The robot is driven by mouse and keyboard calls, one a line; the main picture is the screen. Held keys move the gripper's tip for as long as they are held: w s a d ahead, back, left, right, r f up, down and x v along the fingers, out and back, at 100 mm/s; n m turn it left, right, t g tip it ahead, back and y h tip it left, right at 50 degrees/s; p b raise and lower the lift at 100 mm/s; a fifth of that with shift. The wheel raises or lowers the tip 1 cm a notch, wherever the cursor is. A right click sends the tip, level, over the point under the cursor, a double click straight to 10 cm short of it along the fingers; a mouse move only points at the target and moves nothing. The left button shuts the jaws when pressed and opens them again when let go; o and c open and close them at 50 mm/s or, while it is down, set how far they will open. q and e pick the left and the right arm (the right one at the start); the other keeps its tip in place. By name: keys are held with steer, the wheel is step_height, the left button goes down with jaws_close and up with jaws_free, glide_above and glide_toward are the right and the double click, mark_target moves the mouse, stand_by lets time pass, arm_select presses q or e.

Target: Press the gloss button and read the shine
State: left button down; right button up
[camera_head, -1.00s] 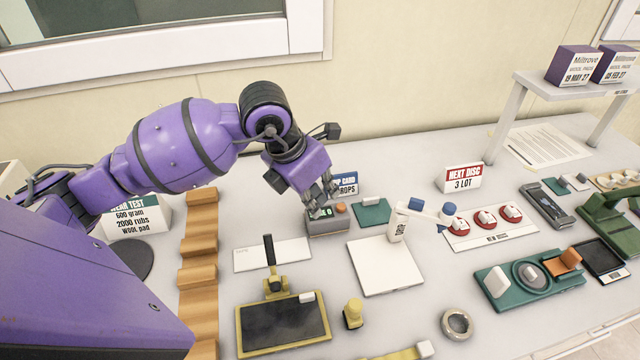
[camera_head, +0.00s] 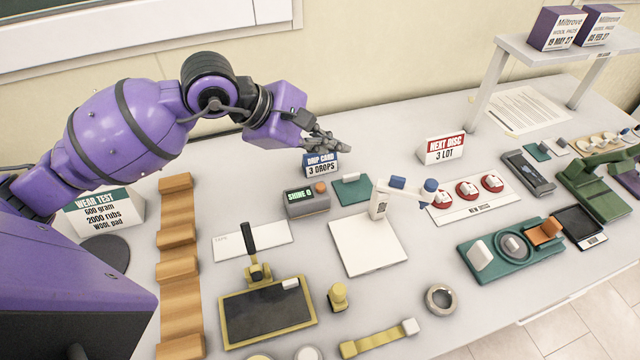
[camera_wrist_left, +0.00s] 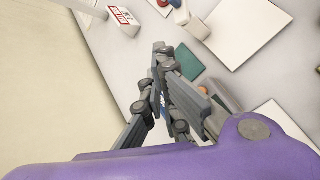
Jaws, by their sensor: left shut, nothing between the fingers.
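The gloss meter (camera_head: 308,206) is a small grey box on the bench, with a green-lit display (camera_head: 299,195) that reads "SHINE 0". Its round orange button (camera_head: 320,187) is on top at the right end, uncovered. My left gripper (camera_head: 345,147) is shut and empty, raised behind and above the meter, near the blue "DRIP CARD 3 DROPS" sign (camera_head: 321,165). It touches neither the meter nor the button. My right gripper is not in view.
A white sheet (camera_head: 367,246) and a yellow-framed dark tray (camera_head: 266,314) lie in front. A "NEXT DISC 3 LOT" sign (camera_head: 442,148) stands to the right.

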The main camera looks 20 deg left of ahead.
arm_select(q)
steer(key=b, duration=0.3)
glide_above(320, 188)
steer(key=d, duration=0.2)
steer(key=f, duration=0.7)
steer(key=shift+s+a+f, duration=0.25)
steer(key=shift+s, duration=0.1)
steer(key=shift+f, duration=0.55)
steer(key=shift+f+b, duration=0.15)
steer(key=shift+b, duration=0.15)
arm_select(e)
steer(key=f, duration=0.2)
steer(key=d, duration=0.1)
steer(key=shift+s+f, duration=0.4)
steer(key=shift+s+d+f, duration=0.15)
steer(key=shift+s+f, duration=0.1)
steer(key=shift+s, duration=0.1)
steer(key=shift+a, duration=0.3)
